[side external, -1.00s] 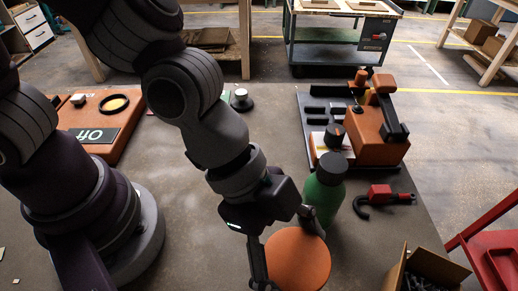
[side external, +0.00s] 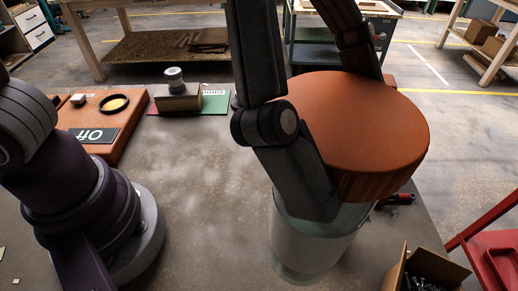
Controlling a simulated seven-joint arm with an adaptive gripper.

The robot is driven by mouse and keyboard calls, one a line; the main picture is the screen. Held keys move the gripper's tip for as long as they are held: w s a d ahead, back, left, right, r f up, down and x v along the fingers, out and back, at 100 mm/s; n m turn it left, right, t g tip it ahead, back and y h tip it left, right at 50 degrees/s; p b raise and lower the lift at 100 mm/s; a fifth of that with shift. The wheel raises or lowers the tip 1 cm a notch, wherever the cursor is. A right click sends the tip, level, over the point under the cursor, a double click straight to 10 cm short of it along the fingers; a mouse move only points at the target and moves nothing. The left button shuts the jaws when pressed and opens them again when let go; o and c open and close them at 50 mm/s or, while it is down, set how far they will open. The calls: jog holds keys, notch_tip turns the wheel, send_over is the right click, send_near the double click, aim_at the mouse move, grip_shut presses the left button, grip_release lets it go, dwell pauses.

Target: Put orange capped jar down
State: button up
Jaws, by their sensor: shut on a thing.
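The orange capped jar (side external: 310,245) has a pale, see-through glass body and a wide orange lid (side external: 365,115). It looms large near the camera, roughly upright. My gripper (side external: 345,130) is shut on the lid, one dark finger on the near left side and the other at the far side, partly hidden. The jar looks raised above the table, but the gap below its base is hard to judge. It hides much of the table's right side.
An orange panel with an "Off" pad (side external: 92,136) lies at the left. A green "Cool" plate (side external: 214,103) holds a small box with a knob (side external: 175,80). A red-handled tool (side external: 399,199) shows beside the jar. An open cardboard box (side external: 395,272) is lower right. The table middle (side external: 205,190) is clear.

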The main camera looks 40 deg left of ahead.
jog(key=shift+w+a+r, duration=0.2)
jog(key=shift+w+r, duration=0.1)
jog(key=shift+w, duration=0.05)
jog(key=w+a+f+n+t+y, duration=0.2)
jog(key=w+a+n+t, duration=0.1)
jog(key=w+a+n, duration=0.45)
jog(key=w+a+f+n+t+y, duration=0.2)
jog(key=w+a+f+n+y, duration=0.1)
jog(key=w+a+n, duration=0.4)
jog(key=a+f+n+y, duration=0.2)
jog(key=a+f, duration=0.5)
jog(key=a, duration=0.3)
jog(key=w+d+r+n+y, duration=0.2)
jog(key=w+d+n, duration=0.1)
jog(key=n, duration=0.1)
notch_tip(320, 180, down, 8)
jog(key=shift+d+r, duration=0.2)
jog(key=shift+d, duration=0.1)
jog(key=shift+w, duration=0.1)
jog(key=o, duration=1.2)
jog(key=shift+f, duration=0.15)
